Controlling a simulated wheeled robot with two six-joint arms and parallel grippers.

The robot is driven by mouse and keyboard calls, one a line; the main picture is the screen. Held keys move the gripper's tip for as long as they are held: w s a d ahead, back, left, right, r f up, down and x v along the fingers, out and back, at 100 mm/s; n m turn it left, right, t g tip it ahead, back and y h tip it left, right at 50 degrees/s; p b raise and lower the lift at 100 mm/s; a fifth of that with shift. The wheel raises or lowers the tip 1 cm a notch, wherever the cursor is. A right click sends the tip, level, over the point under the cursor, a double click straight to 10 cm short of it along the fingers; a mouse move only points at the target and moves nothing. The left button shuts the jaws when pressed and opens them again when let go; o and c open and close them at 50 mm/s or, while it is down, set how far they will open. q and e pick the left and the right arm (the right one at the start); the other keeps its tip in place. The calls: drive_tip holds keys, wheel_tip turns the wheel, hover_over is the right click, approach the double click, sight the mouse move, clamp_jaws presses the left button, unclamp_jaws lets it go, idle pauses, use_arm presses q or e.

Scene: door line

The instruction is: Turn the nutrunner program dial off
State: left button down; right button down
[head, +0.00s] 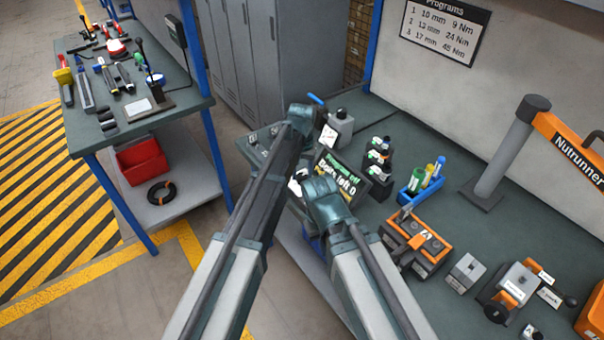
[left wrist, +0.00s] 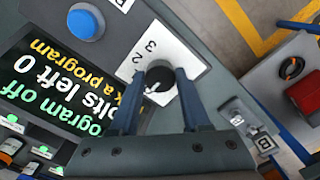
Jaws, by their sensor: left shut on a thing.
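The program dial (left wrist: 158,78) is a black knob with a white pointer on a white plate marked 2 and 3 in the left wrist view. The pointer is turned away from both numbers, toward the screen side. My left gripper (left wrist: 160,82) is shut on the knob, one finger on each side. The dark screen (left wrist: 50,85) beside it reads "Program off", "bolts left 0" and a partly covered line about a program; it also shows in the head view (head: 344,180). There, my left wrist hides the dial. My right arm ends near the screen, its fingers hidden.
A blue button (left wrist: 86,22) is close to the dial. A programs sign (head: 445,28) hangs behind. A tool table (head: 125,85) stands at the left.

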sight(302, 175)
use_arm(q)
drive_tip(key=shift+c, duration=1.8)
unclamp_jaws()
drive_tip(key=shift+r, duration=0.1)
wheel_tip(302, 175, up, 14)
drive_tip(key=p, duration=1.4)
drive_tip(key=shift+f, duration=0.2)
drive_tip(key=s+a+f+m+b, duration=0.1)
drive_tip(key=s+a, duration=0.2)
drive_tip(key=s, duration=1)
drive_tip(key=s+a+m+y+b, duration=0.1)
drive_tip(key=s+a, duration=0.2)
drive_tip(key=s, duration=1)
drive_tip(key=shift+s+f, duration=0.35)
drive_tip(key=shift+f, duration=0.05)
